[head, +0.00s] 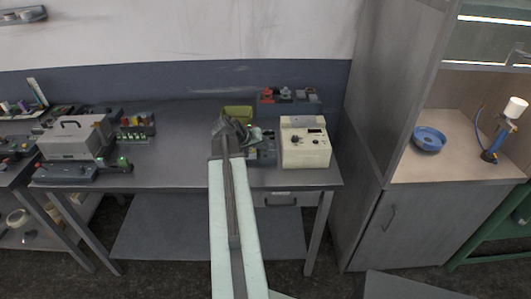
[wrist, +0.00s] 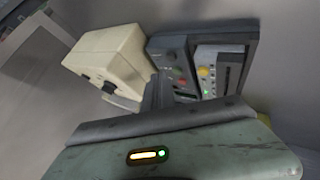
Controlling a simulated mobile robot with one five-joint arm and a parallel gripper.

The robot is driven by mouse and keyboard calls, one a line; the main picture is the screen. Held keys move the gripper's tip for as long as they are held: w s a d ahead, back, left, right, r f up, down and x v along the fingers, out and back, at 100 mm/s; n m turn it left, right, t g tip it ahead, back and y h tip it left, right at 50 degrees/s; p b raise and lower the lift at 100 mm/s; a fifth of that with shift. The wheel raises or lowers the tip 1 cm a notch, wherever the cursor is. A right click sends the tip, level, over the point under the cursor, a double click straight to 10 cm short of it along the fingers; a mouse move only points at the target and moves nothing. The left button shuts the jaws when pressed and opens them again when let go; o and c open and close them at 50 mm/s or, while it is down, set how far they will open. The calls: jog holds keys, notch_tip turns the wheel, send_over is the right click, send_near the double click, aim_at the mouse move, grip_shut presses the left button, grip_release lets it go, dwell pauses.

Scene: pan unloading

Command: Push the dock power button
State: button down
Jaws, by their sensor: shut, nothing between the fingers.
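My gripper (head: 236,127) is shut and empty at the end of my outstretched arm, over the middle bench. In the wrist view its dark fingers (wrist: 160,92) point at a dark grey device panel (wrist: 172,58) with red and green buttons. Beside it is a second panel (wrist: 208,60) with a yellow button and a lit green light. I cannot tell which control is the dock power button, or whether the fingers touch the panel. In the head view my gripper hides part of the grey device (head: 266,150) left of the cream instrument.
The cream instrument (head: 305,148) stands right of my gripper; it also shows in the wrist view (wrist: 108,60). An olive bin (head: 238,113) is behind my gripper. A grey case with a handle (head: 75,138) sits at left.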

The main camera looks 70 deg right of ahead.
notch_tip(320, 180, up, 6)
jog(key=p, duration=0.4)
jog(key=shift+f+p, duration=0.25)
jog(key=shift+p, duration=0.15)
